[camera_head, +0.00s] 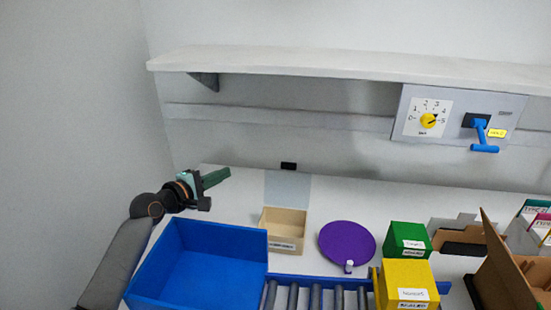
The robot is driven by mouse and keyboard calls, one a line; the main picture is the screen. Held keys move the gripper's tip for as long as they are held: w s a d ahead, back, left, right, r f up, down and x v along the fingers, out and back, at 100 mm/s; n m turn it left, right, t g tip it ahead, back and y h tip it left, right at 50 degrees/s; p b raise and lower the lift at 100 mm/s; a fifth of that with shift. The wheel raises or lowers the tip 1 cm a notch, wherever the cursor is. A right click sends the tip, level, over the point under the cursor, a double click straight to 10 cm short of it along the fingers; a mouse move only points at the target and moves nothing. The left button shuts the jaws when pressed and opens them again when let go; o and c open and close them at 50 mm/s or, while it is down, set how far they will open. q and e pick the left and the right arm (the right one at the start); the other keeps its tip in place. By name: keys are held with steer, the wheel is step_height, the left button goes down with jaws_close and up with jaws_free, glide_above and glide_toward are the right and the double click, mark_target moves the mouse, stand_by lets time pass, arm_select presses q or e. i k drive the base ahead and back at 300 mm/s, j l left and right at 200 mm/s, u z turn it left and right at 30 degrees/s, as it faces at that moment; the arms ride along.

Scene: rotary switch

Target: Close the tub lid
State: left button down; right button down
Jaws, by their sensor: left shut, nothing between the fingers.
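A round purple disc (347,242) lies on the white table near its middle, with a small white piece at its front edge. It is the most lid-like round thing in view; I cannot tell whether a tub is under it. A large open blue bin (196,255) stands at the front left, with no lid seen on it. My left gripper (203,201) is shut and empty, above the table's left side behind the blue bin, well left of the purple disc. My right gripper is not in view.
A small open wooden box (284,229) stands between bin and disc. Green (407,237) and yellow (406,279) boxes stand right of it, the yellow by a roller track (315,298). An open cardboard box (507,270) is far right. A shelf (300,61) and switch panel (460,115) are behind.

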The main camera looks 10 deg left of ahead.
mark_target(284, 165)
steer(key=j+z, duration=0.3)
steer(key=j, duration=0.2)
steer(key=j+z, duration=0.35)
steer(key=j, duration=0.15)
steer(key=k+j+z, duration=0.3)
steer(key=j, duration=0.15)
steer(key=i+j, duration=0.05)
steer(key=i, duration=0.05)
